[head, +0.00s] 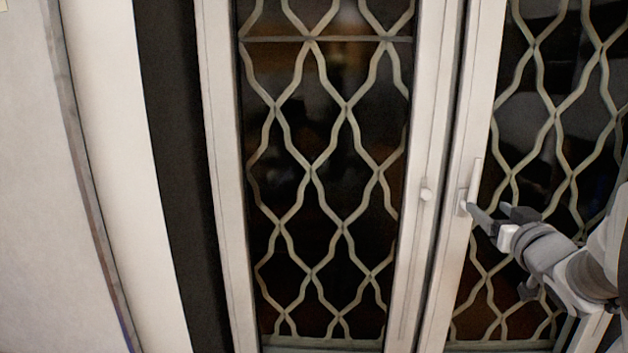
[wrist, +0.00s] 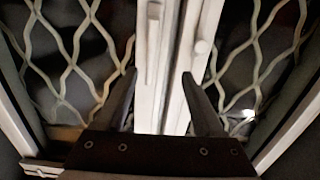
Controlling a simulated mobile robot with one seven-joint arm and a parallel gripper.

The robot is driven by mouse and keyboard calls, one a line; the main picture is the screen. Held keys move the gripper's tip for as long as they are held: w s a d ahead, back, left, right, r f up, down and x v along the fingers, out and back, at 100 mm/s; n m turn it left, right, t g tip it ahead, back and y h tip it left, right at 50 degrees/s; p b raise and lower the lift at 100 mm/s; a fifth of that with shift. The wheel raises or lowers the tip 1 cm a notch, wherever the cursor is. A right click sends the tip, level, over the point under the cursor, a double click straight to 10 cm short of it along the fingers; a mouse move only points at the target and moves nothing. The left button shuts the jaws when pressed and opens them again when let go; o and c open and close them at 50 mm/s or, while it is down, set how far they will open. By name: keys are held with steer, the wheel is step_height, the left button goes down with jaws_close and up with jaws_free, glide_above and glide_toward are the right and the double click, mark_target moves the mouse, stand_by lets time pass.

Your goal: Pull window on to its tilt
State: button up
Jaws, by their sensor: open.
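The window has two pale-framed sashes, a left one (head: 222,180) and a right one (head: 478,110), which meet at upright stiles. A slim upright pale handle (head: 473,182) is on the right sash's stile. My gripper (head: 490,211) is beside the handle's lower end in the head view; I cannot tell whether a finger touches it. In the wrist view my gripper (wrist: 159,75) is open with nothing between its fingers. There the handle (wrist: 153,28) lies just beyond the fingertips, nearer the left finger. Both sashes look shut or nearly so.
A wavy lattice grille (head: 313,172) covers the dark glass. A pale wall (head: 100,130) stands at the left.

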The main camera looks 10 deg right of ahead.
mark_target(477, 183)
steer(key=shift+t, duration=0.3)
steer(key=x, duration=0.4)
steer(key=d+r+x, duration=0.1)
steer(key=x, duration=0.7)
steer(key=shift+d+r, duration=0.15)
steer(key=shift+d, duration=0.25)
jaws_close()
steer(key=shift+s, duration=0.1)
stand_by(1.0)
